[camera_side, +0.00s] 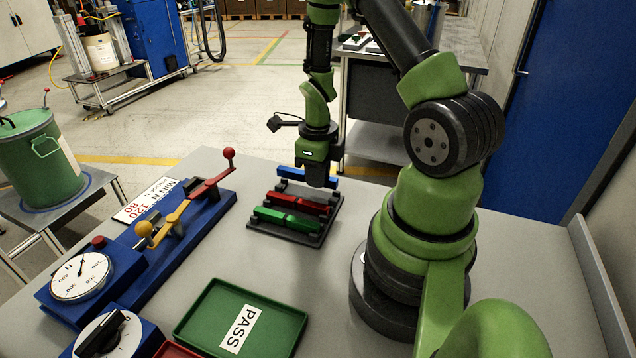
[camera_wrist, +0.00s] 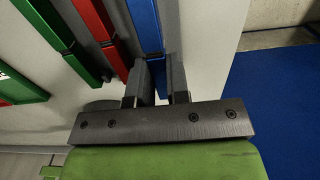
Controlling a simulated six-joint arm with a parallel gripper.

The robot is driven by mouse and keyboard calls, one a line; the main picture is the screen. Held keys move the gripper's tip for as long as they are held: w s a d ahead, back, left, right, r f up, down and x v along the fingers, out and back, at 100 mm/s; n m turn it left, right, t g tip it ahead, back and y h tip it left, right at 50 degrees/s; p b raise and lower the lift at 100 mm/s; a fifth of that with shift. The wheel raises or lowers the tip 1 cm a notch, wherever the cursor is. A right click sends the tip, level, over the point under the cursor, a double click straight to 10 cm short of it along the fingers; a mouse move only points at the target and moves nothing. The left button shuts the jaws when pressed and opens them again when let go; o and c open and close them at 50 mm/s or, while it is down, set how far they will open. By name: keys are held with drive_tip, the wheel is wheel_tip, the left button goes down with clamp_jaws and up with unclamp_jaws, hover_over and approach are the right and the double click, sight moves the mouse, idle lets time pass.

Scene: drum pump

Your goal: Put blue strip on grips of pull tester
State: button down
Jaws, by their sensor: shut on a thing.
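The blue strip (camera_side: 291,174) lies at the far side of a dark rack, behind the red and green strips. In the wrist view the blue strip (camera_wrist: 144,27) runs up from between the fingers. My gripper (camera_side: 318,182) is over the rack, and in the wrist view my gripper (camera_wrist: 156,76) is shut on the blue strip. Whether the strip is lifted off the rack is hard to tell. The pull tester (camera_side: 140,250) is a long blue base at the left, with yellow grips (camera_side: 173,221), a lever with a red knob and a round dial.
The red strip (camera_side: 297,203) and green strip (camera_side: 287,220) lie on the dark rack (camera_side: 330,222). A green PASS tray (camera_side: 205,302) sits at the table front. Grey table is clear between rack and tray. A green drum (camera_side: 28,160) stands at far left.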

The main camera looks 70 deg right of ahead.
wheel_tip(320, 180, up, 15)
drive_tip(key=w+a+n, duration=0.1)
drive_tip(key=w+n, duration=0.6)
drive_tip(key=w, duration=0.4)
drive_tip(key=w+a+n, duration=1.1)
drive_tip(key=w+a, duration=0.1)
drive_tip(key=shift+d+f, duration=0.2)
drive_tip(key=shift+f, duration=5.65)
drive_tip(key=shift+f, duration=0.2)
drive_tip(key=shift+f, duration=0.5)
